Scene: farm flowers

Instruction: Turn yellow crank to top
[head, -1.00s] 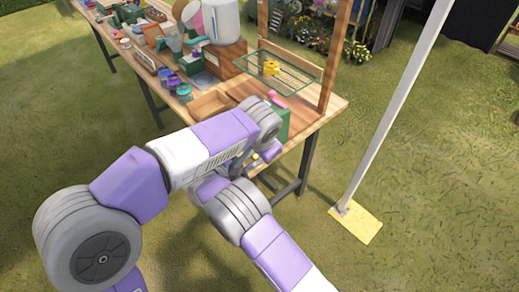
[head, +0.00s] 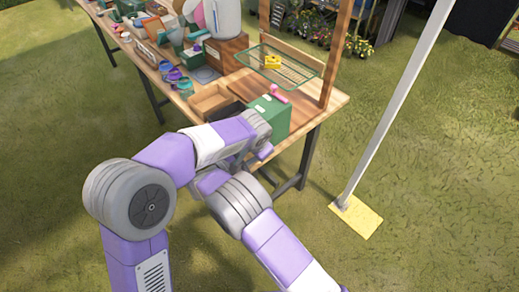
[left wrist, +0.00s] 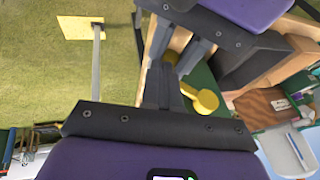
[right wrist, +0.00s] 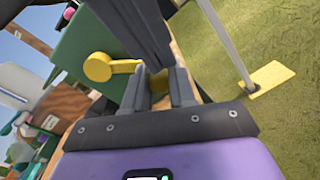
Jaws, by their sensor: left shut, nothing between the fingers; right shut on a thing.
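The yellow crank (right wrist: 98,66) is on the side of a green box (right wrist: 90,48) in the right wrist view. Its arm runs from the round hub toward my right gripper (right wrist: 160,82), whose fingers are shut on the yellow handle. In the left wrist view the crank hub (left wrist: 206,101) shows against the green box, below the right gripper's fingers. My left gripper (left wrist: 164,75) is shut and empty, close beside the crank and the right gripper. In the head view the green box (head: 268,112) stands at the table's near corner; my arms hide the crank.
The wooden table (head: 318,104) carries a wooden tray (head: 212,101), a wire shelf (head: 283,66) with a yellow item, a pink object (head: 278,94) and several tools. A wooden post rises behind the box. A pole on a yellow base (head: 356,216) stands on the grass at right.

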